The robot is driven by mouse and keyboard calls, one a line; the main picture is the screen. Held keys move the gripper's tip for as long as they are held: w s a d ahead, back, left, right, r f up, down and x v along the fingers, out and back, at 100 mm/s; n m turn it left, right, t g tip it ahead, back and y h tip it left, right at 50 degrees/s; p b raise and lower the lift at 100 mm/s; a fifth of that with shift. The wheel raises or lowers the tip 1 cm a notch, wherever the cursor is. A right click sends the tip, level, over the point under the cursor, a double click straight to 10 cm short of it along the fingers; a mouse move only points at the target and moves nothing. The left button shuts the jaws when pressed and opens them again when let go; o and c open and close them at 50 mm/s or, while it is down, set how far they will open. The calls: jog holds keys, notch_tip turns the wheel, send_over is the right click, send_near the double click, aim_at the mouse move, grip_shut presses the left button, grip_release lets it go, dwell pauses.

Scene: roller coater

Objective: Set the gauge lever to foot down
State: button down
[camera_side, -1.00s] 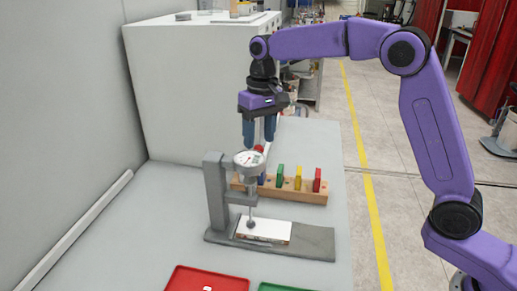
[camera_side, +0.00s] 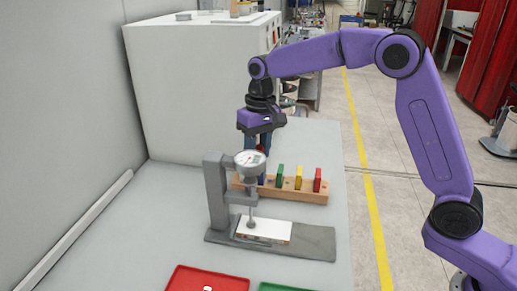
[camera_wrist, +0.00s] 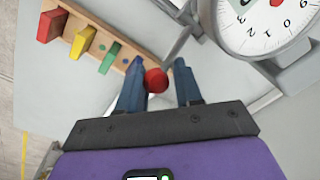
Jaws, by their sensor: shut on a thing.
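The gauge (camera_side: 249,160) has a round white dial on a grey stand (camera_side: 216,190), and its dial also shows at the upper right of the wrist view (camera_wrist: 262,22). Its thin stem runs down to a small foot (camera_side: 251,223) at the white plate (camera_side: 270,229); I cannot tell whether the foot touches it. The lever's red knob (camera_wrist: 156,80) is between the fingertips of my gripper (camera_wrist: 157,78). My gripper (camera_side: 261,147) points down behind the dial and is shut on the knob. The rest of the lever is mostly hidden.
A wooden rack (camera_side: 290,192) with several coloured blocks stands just behind the gauge; it shows at upper left in the wrist view (camera_wrist: 120,35). A red tray (camera_side: 205,281) and a green tray (camera_side: 285,288) lie in front. The left of the bench is clear.

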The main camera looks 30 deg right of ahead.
jog(key=shift+s+d+r+t+h, duration=0.15)
jog(key=shift+r+t+h, duration=0.1)
jog(key=shift+t+h, duration=0.15)
jog(key=shift+s+r+t+h, duration=0.2)
jog(key=shift+t+h, duration=0.1)
jog(key=shift+h, duration=0.2)
jog(key=c, duration=0.9)
grip_release()
jog(key=shift+a, duration=0.2)
jog(key=shift+r, duration=0.1)
jog(key=r, duration=0.5)
jog(key=s+a+r, duration=0.1)
jog(key=r, duration=0.5)
jog(key=s+r, duration=0.1)
jog(key=r, duration=0.5)
jog(key=shift+s+a, duration=0.1)
jog(key=shift+a, duration=0.05)
